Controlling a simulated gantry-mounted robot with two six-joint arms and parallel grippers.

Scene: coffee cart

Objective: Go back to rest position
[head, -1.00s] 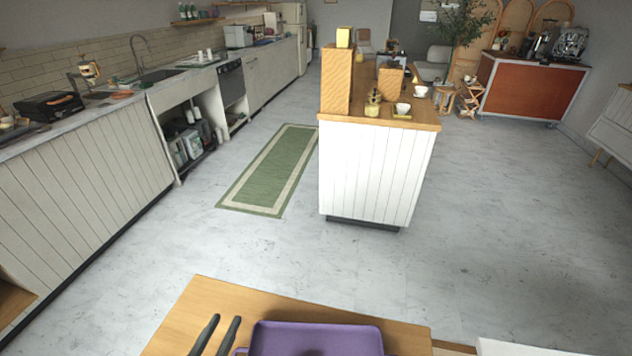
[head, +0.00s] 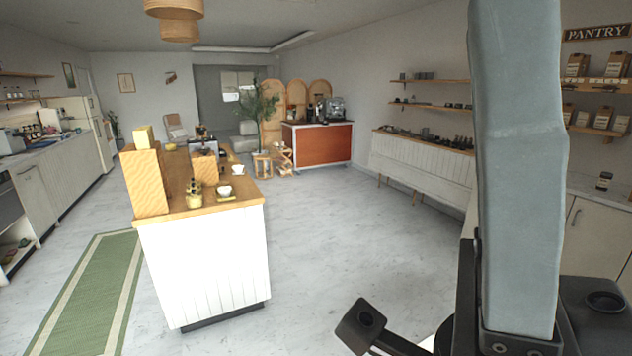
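The task names no object, only my own rest position. In the head view a large grey upright link of mine fills the right side, with black joint parts of mine below it along the bottom edge. I see no gripper fingers of either arm. My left arm is out of the picture. Whether either gripper holds anything is hidden.
A white island counter (head: 205,260) with cups and wooden boxes stands left of centre. A green rug (head: 88,290) lies to its left. A red-brown cabinet (head: 325,145) with coffee machines stands at the back. Pantry shelves (head: 600,82) hang right. The middle floor (head: 340,235) is clear.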

